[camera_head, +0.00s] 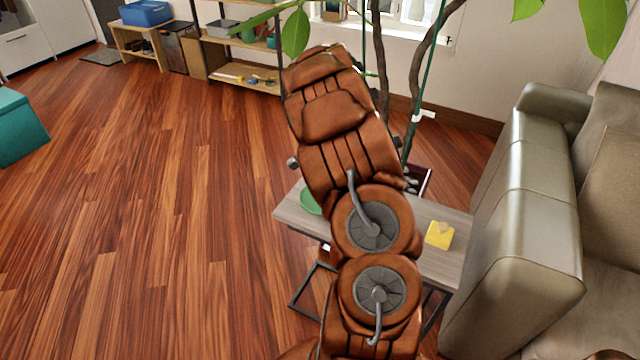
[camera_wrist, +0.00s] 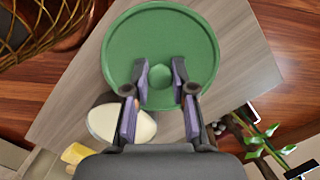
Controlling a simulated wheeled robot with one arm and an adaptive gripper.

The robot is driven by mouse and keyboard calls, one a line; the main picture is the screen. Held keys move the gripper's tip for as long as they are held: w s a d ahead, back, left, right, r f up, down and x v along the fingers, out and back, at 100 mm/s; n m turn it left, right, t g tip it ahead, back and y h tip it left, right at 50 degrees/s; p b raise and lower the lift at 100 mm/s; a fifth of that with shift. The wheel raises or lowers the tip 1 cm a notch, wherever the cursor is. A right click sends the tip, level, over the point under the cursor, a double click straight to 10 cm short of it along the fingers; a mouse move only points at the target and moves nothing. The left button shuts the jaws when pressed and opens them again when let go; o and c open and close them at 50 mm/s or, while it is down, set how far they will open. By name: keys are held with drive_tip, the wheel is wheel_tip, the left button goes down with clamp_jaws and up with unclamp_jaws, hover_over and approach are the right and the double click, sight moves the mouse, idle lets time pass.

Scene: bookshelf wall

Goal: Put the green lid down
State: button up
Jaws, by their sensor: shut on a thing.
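The green lid (camera_wrist: 125,45) is a round disc with a raised rim and a small knob in the middle. My gripper (camera_wrist: 160,75) has its fingers on either side of the knob and is shut on it. The lid is over the grey wooden side table (camera_wrist: 75,97); I cannot tell whether it touches the top. In the head view only a green edge of the lid (camera_head: 310,201) shows at the left end of the table (camera_head: 288,214). My brown arm hides the rest of the lid and my gripper there.
A cream round vessel (camera_wrist: 122,126) is beside the lid, partly covered by my gripper. A yellow block (camera_head: 439,235) lies on the table's right part. A grey sofa (camera_head: 520,210) stands to the right. A plant (camera_wrist: 262,140) is close by. The wooden floor at left is open.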

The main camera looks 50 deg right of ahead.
drive_tip(key=w+d, duration=0.3)
drive_tip(key=w, duration=0.1)
drive_tip(key=shift+d+f+p, duration=0.25)
drive_tip(key=shift+p, duration=0.1)
drive_tip(key=shift+w+d, duration=0.1)
drive_tip(key=shift+w, duration=0.1)
drive_tip(key=shift+w+d+f, duration=0.15)
drive_tip(key=shift+f+p, duration=0.45)
drive_tip(key=shift+f, duration=1.2)
drive_tip(key=shift+f, duration=0.1)
drive_tip(key=shift+f, duration=0.1)
drive_tip(key=o, duration=0.9)
drive_tip(key=shift+o, duration=0.2)
